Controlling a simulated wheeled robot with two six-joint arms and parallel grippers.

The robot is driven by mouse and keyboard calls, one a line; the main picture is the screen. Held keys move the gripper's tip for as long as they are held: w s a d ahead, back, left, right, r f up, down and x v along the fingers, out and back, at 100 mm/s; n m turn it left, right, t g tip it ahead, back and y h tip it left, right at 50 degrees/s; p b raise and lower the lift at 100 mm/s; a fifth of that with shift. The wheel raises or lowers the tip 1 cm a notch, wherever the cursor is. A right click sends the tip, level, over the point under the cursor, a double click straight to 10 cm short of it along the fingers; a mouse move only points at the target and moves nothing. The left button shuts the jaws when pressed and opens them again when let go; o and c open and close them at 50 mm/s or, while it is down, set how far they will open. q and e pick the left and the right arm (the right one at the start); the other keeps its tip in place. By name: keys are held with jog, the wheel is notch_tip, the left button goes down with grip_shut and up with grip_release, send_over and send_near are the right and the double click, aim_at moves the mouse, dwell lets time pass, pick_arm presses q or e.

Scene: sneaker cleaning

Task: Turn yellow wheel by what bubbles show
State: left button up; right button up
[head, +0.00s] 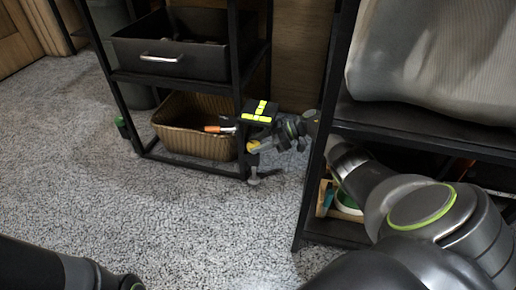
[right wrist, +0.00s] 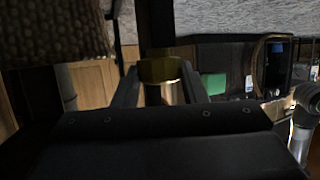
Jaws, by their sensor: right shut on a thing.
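The yellow wheel (head: 253,147) is low at the front right leg of the black rack, under a black block with a yellow cross-shaped level (head: 260,112) on top. Bubbles in it are too small to make out. My right gripper (head: 262,144) reaches in from the right and is shut on the yellow wheel. In the right wrist view the wheel (right wrist: 160,69) sits between the two fingers, dim and dark yellow. A foot (head: 254,180) shows below the wheel near the carpet. Only part of my left arm shows at the lower left; its gripper is not seen.
The rack holds a black drawer (head: 180,50) with a woven basket (head: 193,140) below. An orange-handled tool (head: 218,129) sticks out of the basket. A second black shelf (head: 420,125) stands close on the right, around my right arm. Grey carpet (head: 110,190) is clear in front.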

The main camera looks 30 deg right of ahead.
dwell(0.4)
jog(key=o, duration=1)
jog(key=shift+c, duration=0.2)
jog(key=b+v, duration=0.2)
jog(key=v, duration=1.5)
jog(key=shift+d+r, duration=0.15)
jog(key=shift+d, duration=0.1)
jog(key=shift+w, duration=0.1)
